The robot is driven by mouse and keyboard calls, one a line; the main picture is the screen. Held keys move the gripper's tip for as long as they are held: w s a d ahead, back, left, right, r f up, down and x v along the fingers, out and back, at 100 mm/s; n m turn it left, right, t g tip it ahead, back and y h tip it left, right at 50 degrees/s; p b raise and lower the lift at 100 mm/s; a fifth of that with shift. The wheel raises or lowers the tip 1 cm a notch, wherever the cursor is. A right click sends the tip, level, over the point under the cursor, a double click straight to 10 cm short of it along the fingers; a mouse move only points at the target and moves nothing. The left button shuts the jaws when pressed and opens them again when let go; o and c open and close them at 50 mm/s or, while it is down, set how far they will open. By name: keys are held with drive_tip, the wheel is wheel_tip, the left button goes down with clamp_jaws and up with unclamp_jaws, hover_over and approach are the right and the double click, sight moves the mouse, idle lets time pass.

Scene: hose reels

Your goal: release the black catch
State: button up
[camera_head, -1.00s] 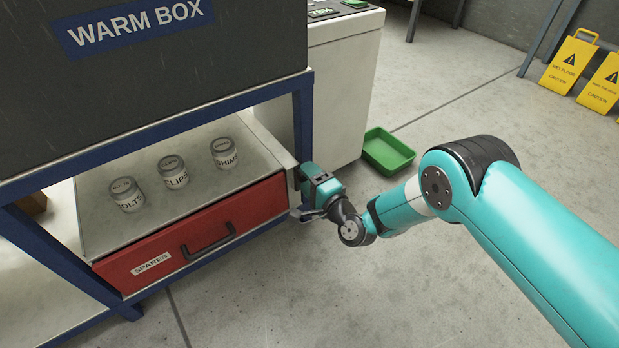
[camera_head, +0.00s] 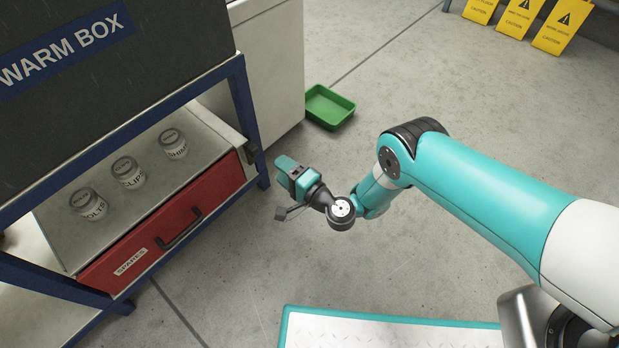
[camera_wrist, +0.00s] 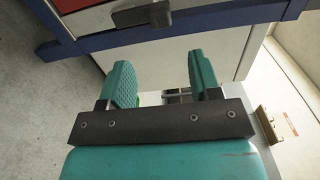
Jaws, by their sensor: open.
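A black catch (camera_wrist: 143,14) sits on the pale side of the drawer unit, at the top of the wrist view. In the head view a dark piece (camera_head: 249,152) at the unit's right side, beside the blue post, looks like the same catch. My gripper (camera_wrist: 162,82) is open, with nothing between its two teal fingers. In the head view my gripper (camera_head: 284,172) is to the right of the unit, apart from it and from the catch. Whether the catch is engaged cannot be told.
The red SPARES drawer (camera_head: 170,233) is under a shelf with several labelled jars (camera_head: 129,174). A blue frame (camera_head: 243,105) surrounds the unit. A green tray (camera_head: 329,107) lies on the floor behind my gripper. Yellow caution signs (camera_head: 521,17) stand far back. The floor between is clear.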

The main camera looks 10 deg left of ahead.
drive_tip(key=p+v, duration=0.8)
drive_tip(key=p, duration=0.2)
drive_tip(key=shift+s+p, duration=0.15)
drive_tip(key=shift+p, duration=0.25)
drive_tip(key=shift+d, duration=0.15)
